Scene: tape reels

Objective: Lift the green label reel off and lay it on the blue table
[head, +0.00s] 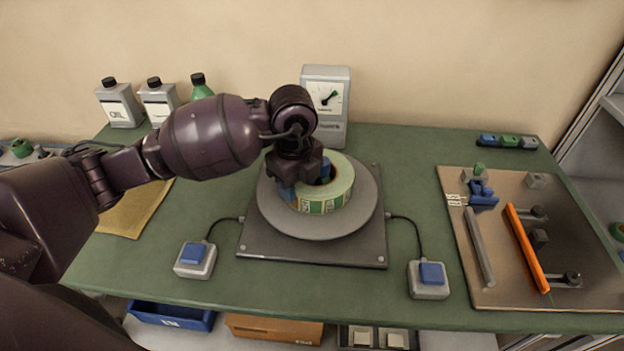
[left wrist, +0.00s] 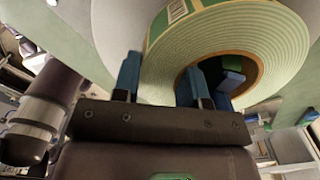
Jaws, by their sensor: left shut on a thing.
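The green label reel (head: 341,182) is a pale green ring with printed labels on its outer side. It sits at the grey round platter (head: 290,224) in the middle of the bench; I cannot tell whether it touches the platter. My left gripper (head: 306,180) is shut on the reel's wall, one blue fingertip outside it and one in the core hole. The left wrist view shows the same grip (left wrist: 160,80) on the reel (left wrist: 225,35), with blue and green parts inside the core. The table top (head: 420,165) looks green, not blue. My right gripper is not in view.
A gauge box (head: 327,95) stands behind the platter. Cabled blue-button boxes stand front left (head: 195,260) and front right (head: 429,279). A brown board (head: 510,190) with bars and fixtures fills the right. Bottles (head: 120,104) stand back left. Bare table lies right of the platter.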

